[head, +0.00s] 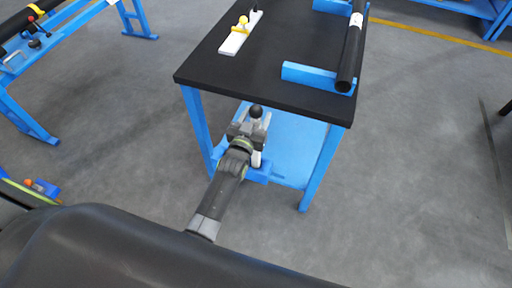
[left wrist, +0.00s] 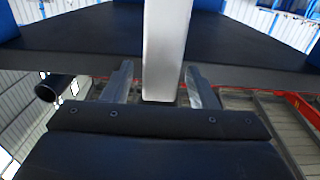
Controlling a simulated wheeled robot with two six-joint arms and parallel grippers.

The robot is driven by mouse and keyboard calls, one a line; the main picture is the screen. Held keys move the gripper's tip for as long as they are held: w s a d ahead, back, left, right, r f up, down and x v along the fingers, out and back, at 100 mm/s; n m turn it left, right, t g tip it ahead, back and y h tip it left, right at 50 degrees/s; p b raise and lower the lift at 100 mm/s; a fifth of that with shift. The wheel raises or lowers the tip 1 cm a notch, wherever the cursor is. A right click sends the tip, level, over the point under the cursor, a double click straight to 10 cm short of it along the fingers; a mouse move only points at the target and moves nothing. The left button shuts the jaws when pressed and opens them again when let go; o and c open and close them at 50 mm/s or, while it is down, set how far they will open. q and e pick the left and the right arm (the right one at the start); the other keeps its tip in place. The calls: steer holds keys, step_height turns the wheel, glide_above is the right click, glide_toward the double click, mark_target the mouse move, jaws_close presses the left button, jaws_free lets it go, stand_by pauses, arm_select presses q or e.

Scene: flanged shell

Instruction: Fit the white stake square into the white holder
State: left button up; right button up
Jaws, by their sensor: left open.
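My left gripper (head: 252,128) is at the near edge of the black-topped blue table (head: 300,55), just below its top. Its fingers show in the left wrist view (left wrist: 161,86), open on both sides of a pale bar (left wrist: 167,45), with gaps beside it. A dark ball (head: 256,111) shows at the fingertips, and a white piece (head: 257,157) shows beside the gripper; the gripper partly hides both. I cannot tell whether these belong to the white stake square. A white strip (head: 234,42) with a yellow knob lies on the tabletop, possibly the holder. My right gripper is not seen.
A black tube (head: 351,55) rests across blue supports (head: 305,75) on the table's right side. A blue lower shelf (head: 290,150) lies beneath. Another blue bench (head: 45,60) stands at upper left. Grey floor on the right is clear.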

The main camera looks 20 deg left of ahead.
arm_select(q)
steer(key=shift+w+b, duration=0.5)
steer(key=shift+w, duration=0.3)
steer(key=shift+r, duration=0.1)
steer(key=shift+c, duration=0.2)
jaws_close()
steer(key=shift+r, duration=0.1)
